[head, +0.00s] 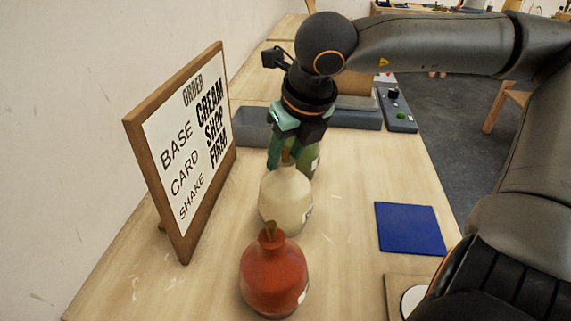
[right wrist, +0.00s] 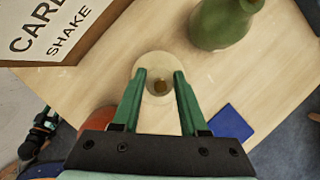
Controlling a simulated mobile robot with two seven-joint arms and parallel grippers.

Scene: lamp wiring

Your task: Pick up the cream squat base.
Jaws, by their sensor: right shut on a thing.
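The cream squat base (head: 286,198) is a rounded, pale bottle shape between a red one and a green one. My right gripper (head: 287,157) is above it, pointing down, with its green fingers at the base's narrow top. In the right wrist view the cream base (right wrist: 158,102) sits between the two fingers (right wrist: 159,77). The gripper is shut on it. I cannot tell whether its bottom touches the table. A dark shape with green parts at the lower left of the right wrist view may be my left gripper; its jaws cannot be made out.
The red base (head: 273,278) stands close in front, the green base (head: 309,158) close behind. A framed order sign (head: 185,150) stands at left. A blue mat (head: 409,228) lies at right, with bare table between. Grey trays (head: 253,128) are at the back.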

